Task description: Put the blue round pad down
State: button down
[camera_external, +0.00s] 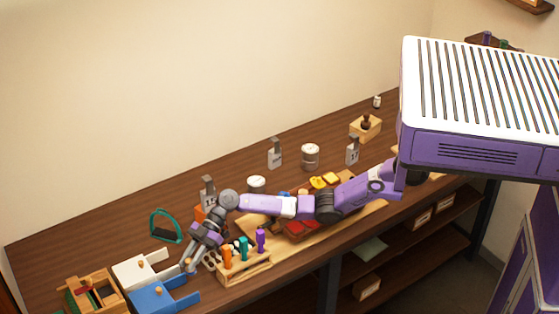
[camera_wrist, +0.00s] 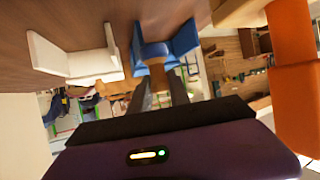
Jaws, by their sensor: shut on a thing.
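In the wrist view, my gripper (camera_wrist: 158,72) is shut on the blue round pad (camera_wrist: 154,50), which shows at the fingertips. Beyond the pad is a blue block with an upright wall (camera_wrist: 185,40), partly hidden by the pad; I cannot tell whether they touch. In the external view, my gripper (camera_external: 188,267) points down near the front edge of the bench, just above and right of the blue block (camera_external: 155,298). The pad is too small to make out there.
A white block (camera_external: 140,269) stands left of my gripper, behind the blue one. A wooden rack with orange, teal and purple handles (camera_external: 242,266) stands close on the right.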

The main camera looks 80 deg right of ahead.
jog(key=c, duration=1.2)
grip_release()
jog(key=shift+c, duration=0.2)
jog(key=shift+r+b, duration=0.35)
jog(key=shift+b, duration=0.25)
jog(key=v, duration=1.2)
jog(key=shift+r, duration=0.2)
